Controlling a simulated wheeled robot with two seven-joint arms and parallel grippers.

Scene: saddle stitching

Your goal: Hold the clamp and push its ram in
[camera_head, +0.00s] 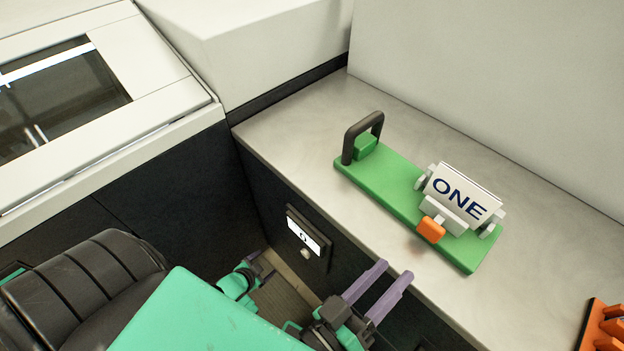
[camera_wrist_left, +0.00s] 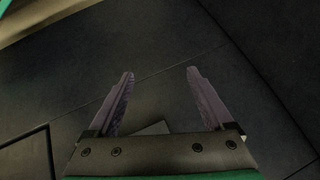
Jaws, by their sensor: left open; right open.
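The clamp (camera_head: 387,187) has a long green base and lies flat on the grey counter. A black arched handle (camera_head: 362,134) stands at its far left end. At its right end, a white block marked ONE sits behind an orange knob (camera_head: 431,229), which seems to be the ram's end and faces the counter's front edge. My right gripper (camera_head: 395,270) is open and empty, below and in front of the clamp, apart from it. My left gripper (camera_wrist_left: 161,73) is open and empty, facing dark panels. In the head view it is low at the left, its fingers mostly hidden.
The counter (camera_head: 290,122) is clear around the clamp. An orange object (camera_head: 603,325) is cut off at the lower right. A small panel with a lit display (camera_head: 303,231) is on the dark counter front. A white machine with a window (camera_head: 62,92) stands at the left.

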